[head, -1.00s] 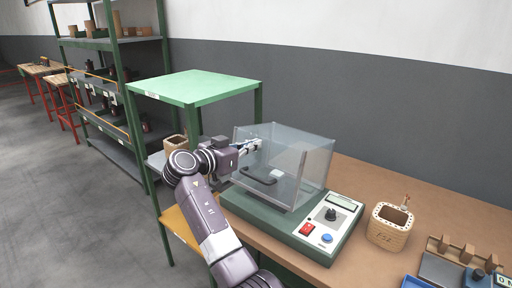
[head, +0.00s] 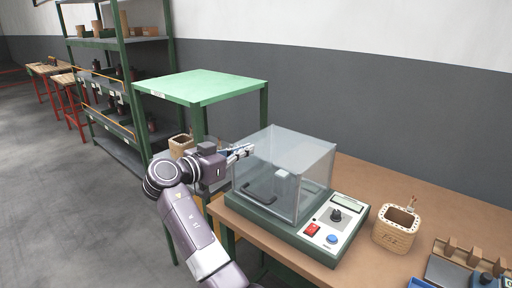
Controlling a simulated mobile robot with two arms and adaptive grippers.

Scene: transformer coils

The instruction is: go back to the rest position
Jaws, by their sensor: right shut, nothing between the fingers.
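My right gripper (head: 243,151) is shut and empty. It is beside the upper left of the clear box-shaped cover (head: 308,170) of the tester; I cannot tell whether it touches the cover. The cover sits over the green base of the tester (head: 290,235). Inside, a dark handle-like part and a pale block show through the clear walls. The control panel with a red switch, a black knob and a blue button is at the right front. My left gripper does not show.
The tester stands on a brown workbench (head: 448,215). A green-topped stand (head: 200,87) is behind my arm, and a shelf rack (head: 110,45) is at the back left. The floor at left is clear.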

